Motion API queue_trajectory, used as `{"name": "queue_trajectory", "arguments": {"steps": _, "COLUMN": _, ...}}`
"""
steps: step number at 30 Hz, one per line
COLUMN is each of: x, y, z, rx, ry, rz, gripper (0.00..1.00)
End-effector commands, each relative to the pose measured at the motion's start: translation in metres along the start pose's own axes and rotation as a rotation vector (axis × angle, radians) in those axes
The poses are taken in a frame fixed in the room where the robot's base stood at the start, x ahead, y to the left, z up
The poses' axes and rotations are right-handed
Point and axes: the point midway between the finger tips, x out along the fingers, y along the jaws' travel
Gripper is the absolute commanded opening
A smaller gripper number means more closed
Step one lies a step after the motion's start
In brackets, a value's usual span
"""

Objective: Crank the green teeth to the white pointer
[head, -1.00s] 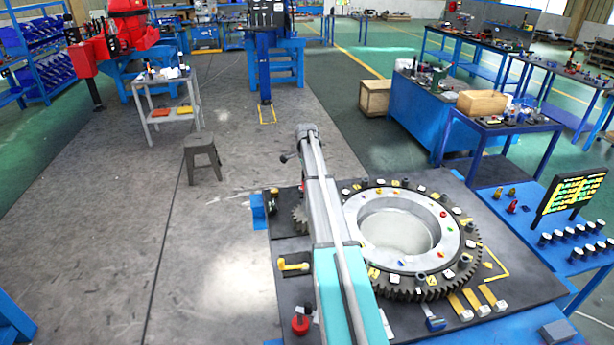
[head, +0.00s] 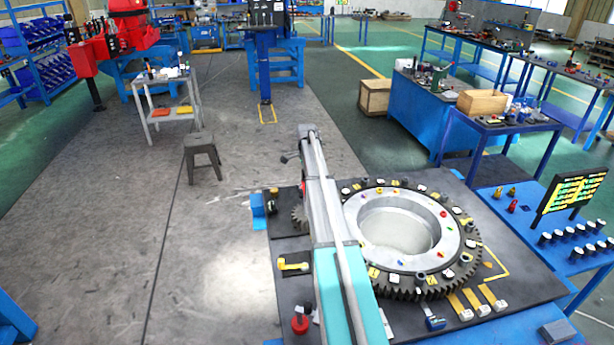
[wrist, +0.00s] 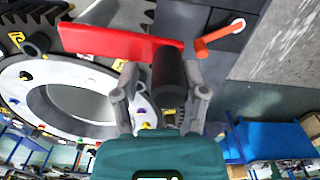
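A large dark toothed ring (head: 468,278) surrounds a pale grey hub on the dark stand top. Coloured tabs sit around it; I cannot make out which teeth are green. Several yellow strips with pale blocks (head: 481,310) lie at its front right edge; I cannot tell which is the white pointer. In the wrist view, a red crank arm (wrist: 115,42) carries a black handle (wrist: 169,72). My gripper (wrist: 161,82) has its fingers apart on either side of the handle, with a gap showing at the left finger. In the head view my arm hides the crank.
A small pinion (head: 298,217) meshes near the ring's left side. A yellow lever (head: 293,264) and a red knob (head: 300,322) stand on the stand's left part. An orange lever (wrist: 220,38) shows in the wrist view. A lit panel (head: 573,190) stands at the right.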

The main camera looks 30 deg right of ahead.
Motion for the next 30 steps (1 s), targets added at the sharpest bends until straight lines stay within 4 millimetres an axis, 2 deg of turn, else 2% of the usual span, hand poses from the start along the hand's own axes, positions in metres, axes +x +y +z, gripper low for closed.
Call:
{"name": "queue_trajectory", "arguments": {"steps": 20, "x": -0.002, "y": -0.004, "z": 0.001, "rx": 0.0, "ry": -0.002, "rz": -0.006, "gripper": 0.71}}
{"name": "queue_trajectory", "arguments": {"steps": 26, "x": -0.013, "y": -0.004, "z": 0.001, "rx": 0.0, "ry": -0.002, "rz": -0.006, "gripper": 0.71}}
{"name": "queue_trajectory", "arguments": {"steps": 30, "x": -0.029, "y": -0.004, "z": 0.001, "rx": 0.0, "ry": -0.002, "rz": -0.006, "gripper": 0.71}}
